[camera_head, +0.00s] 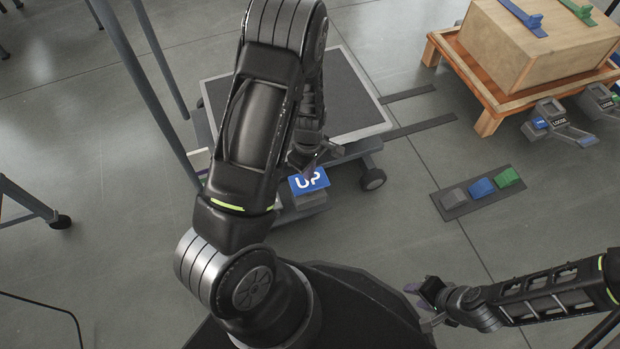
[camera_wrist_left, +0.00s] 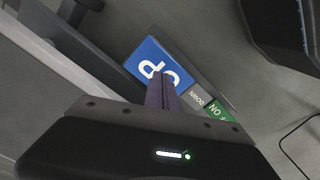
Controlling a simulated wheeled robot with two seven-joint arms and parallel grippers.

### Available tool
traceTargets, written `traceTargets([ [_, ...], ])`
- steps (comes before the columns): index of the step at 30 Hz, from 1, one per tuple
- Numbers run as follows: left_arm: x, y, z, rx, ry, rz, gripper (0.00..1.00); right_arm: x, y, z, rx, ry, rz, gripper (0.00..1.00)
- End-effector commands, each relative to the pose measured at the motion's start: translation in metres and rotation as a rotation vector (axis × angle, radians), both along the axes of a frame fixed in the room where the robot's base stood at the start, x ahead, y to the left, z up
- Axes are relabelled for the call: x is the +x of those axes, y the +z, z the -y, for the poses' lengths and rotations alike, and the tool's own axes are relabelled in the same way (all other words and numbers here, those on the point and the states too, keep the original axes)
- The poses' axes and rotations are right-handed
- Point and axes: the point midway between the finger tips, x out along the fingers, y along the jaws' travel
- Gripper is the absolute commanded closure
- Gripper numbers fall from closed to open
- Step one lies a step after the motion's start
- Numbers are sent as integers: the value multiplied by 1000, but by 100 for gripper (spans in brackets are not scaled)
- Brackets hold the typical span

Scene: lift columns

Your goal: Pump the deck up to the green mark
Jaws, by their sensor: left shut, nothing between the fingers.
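The lift cart's dark deck (camera_head: 350,95) is partly hidden behind my left arm. The blue UP pedal (camera_head: 309,181) sticks out at the cart's near side and shows large in the left wrist view (camera_wrist_left: 150,58). My left gripper (camera_head: 312,160) is shut and empty, its fingertips (camera_wrist_left: 161,82) over the pedal's edge in the wrist view; I cannot tell whether they touch it. Beside the pedal are a grey DOWN label (camera_wrist_left: 197,97) and a green label (camera_wrist_left: 222,110). I cannot make out a green mark on the cart. My right gripper (camera_head: 424,303) looks open and empty, low at the right.
A floor plate (camera_head: 455,212) carries grey, blue and green blocks. A wooden crate (camera_head: 530,45) stands on an orange wooden stand (camera_head: 487,122) at the upper right, with grey pedal-like parts marked LOOSE (camera_head: 552,120) beside it. Metal frame legs stand at the left. Floor between is clear.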

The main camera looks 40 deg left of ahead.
Motion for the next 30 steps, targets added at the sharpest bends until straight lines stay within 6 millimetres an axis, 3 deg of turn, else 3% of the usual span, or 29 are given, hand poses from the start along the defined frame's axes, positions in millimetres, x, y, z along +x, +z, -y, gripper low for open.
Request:
traceTargets([
  [30, 0, -49, 0, 0, 1, -1, 100, 6, -38, -1, -3, -8, 16, 64],
])
